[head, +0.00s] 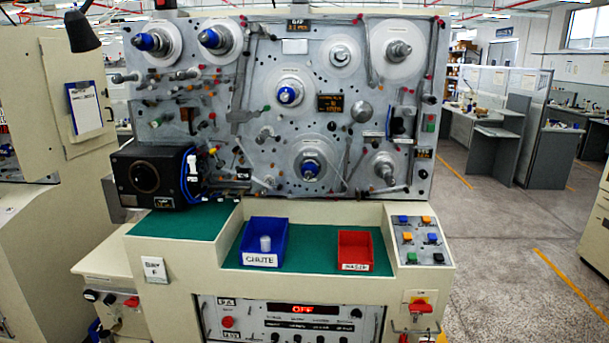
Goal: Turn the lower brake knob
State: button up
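The upright grey winding plate (225,130) of the machine fills the middle of the head view. It carries several spindles with white discs, small rollers and coloured knobs. The lower middle spindle (311,167) has a blue ring and a metal hub. Another lower spindle (384,168) sits to its right. A round silver knob (362,112) is at the right of centre. Small red and orange knobs dot the plate. The labels are too small to read, so I cannot tell which one is the lower brake knob. My gripper is not in view.
A blue bin (263,258) labelled CHUTE holds a white cylinder, and a red bin (354,266) stands on the green shelf (310,222). A black box (150,176) with blue cables juts out at left. Open floor (500,230) lies to the right.

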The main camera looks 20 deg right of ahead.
aim_at(308, 174)
jog(key=z, duration=0.05)
jog(key=k, duration=1.35)
jog(key=u, duration=0.4)
jog(key=i, duration=1)
jog(key=u, duration=0.9)
jog(key=i, duration=0.75)
jog(key=u, duration=0.3)
